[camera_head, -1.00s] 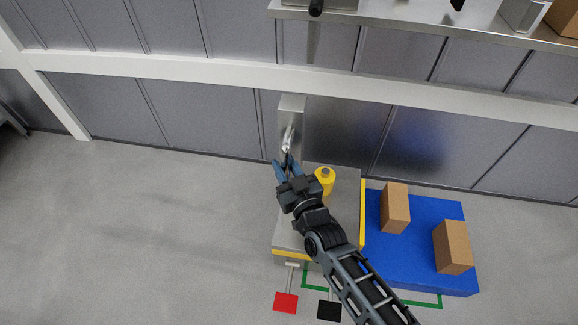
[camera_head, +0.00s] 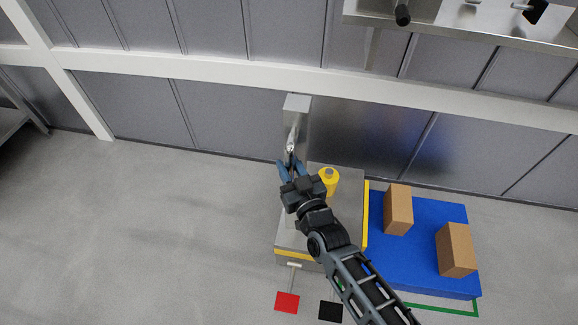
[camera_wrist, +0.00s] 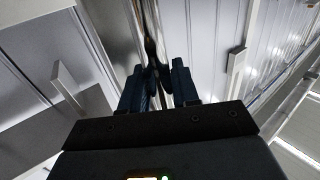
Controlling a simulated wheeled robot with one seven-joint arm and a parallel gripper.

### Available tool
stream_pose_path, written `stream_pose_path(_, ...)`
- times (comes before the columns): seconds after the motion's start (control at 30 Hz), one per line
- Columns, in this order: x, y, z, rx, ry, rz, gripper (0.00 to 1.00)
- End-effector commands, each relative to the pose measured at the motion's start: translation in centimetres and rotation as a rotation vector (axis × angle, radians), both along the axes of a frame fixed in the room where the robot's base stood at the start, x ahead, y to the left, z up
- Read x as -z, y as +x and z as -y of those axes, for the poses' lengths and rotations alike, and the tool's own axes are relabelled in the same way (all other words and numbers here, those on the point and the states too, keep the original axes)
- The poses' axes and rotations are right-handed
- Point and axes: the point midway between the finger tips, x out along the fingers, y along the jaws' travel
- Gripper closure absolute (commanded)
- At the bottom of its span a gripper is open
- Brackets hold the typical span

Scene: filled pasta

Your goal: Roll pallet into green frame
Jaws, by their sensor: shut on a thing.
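The pallet is a blue slab (camera_head: 432,215) on the floor in the head view, against the right side of a grey machine with yellow edging (camera_head: 346,205). It carries two brown boxes. My gripper (camera_head: 286,168) is shut on the metal handle (camera_head: 292,142) of the machine's upright post. In the wrist view, my fingers (camera_wrist: 160,85) close around a shiny bar (camera_wrist: 152,45). The green frame (camera_head: 445,309) is floor tape. Its front line and right corner show near the pallet's front right corner; the rest is hidden by the pallet, machine and my arm.
A grey panelled wall (camera_head: 225,120) runs behind the machine and pallet. A metal shelf (camera_head: 470,30) stands out at the upper right. Red (camera_head: 287,301) and black (camera_head: 330,311) pedals stick out in front. Floor (camera_head: 150,230) at left is clear.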

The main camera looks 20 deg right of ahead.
Motion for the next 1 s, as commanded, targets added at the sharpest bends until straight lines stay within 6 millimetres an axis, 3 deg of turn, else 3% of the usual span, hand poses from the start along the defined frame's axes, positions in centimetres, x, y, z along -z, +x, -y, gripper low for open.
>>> stream_pose_path(0.13, 0.0, 0.0, -0.2, -0.003, 0.001, -0.001, 1.00)
stream_pose_path(0.17, 0.0, 0.0, -0.2, -0.003, 0.001, -0.001, 0.69)
stream_pose_path(0.33, 0.0, 0.0, -0.1, -0.002, 0.001, -0.001, 0.53)
stream_pose_path(0.67, 0.1, -0.4, -0.1, -0.002, 0.001, -0.001, 0.52)
stream_pose_path(1.0, 0.3, -5.2, -0.4, -0.003, 0.001, -0.003, 0.52)
